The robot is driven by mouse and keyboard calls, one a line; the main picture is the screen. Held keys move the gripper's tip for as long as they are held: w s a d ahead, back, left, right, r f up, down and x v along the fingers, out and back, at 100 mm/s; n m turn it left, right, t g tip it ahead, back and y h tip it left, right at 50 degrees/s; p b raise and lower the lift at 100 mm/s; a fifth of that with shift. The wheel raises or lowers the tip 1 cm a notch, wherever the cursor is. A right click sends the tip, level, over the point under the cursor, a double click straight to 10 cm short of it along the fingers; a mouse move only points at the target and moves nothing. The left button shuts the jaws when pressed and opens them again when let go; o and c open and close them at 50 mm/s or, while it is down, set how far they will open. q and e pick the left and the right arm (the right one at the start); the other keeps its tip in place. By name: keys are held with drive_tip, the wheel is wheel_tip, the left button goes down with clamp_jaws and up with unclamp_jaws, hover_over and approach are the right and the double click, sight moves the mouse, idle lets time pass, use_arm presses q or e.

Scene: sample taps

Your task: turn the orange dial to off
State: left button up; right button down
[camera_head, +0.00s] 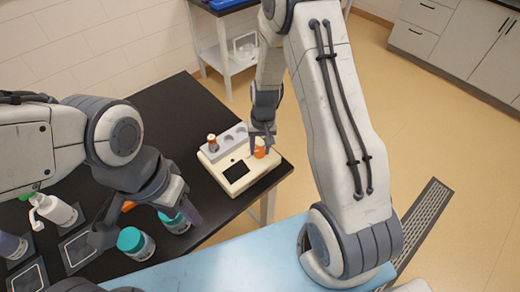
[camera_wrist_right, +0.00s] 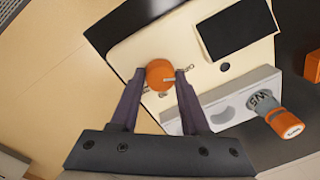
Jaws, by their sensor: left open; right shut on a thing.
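The orange dial (camera_head: 260,153) sits on the top of a cream device (camera_head: 222,182), near its right end in the head view. In the right wrist view the dial (camera_wrist_right: 159,73) stands between the two fingertips of my right gripper (camera_wrist_right: 160,80). The right gripper (camera_head: 262,138) is shut on the dial, one finger on each side. The off mark and the dial's exact setting cannot be read. My left gripper (camera_head: 146,224) is open and empty at the lower left, above jars with teal lids.
The device has a dark screen (camera_head: 236,171) and a grey rack (camera_head: 231,137) holding an orange-capped vial (camera_head: 212,142). A teal-lidded jar (camera_head: 136,243) and a white pump bottle (camera_head: 54,210) stand on the black table (camera_head: 168,108). A light blue surface (camera_head: 240,262) lies in front.

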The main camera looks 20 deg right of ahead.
sight(262, 150)
idle(0.3)
drive_tip(key=shift+c, duration=1.9)
unclamp_jaws()
wheel_tip(262, 150, up, 10)
drive_tip(key=b, duration=0.1)
drive_tip(key=shift+d+r+b, duration=0.25)
drive_tip(key=shift+d+b, duration=0.05)
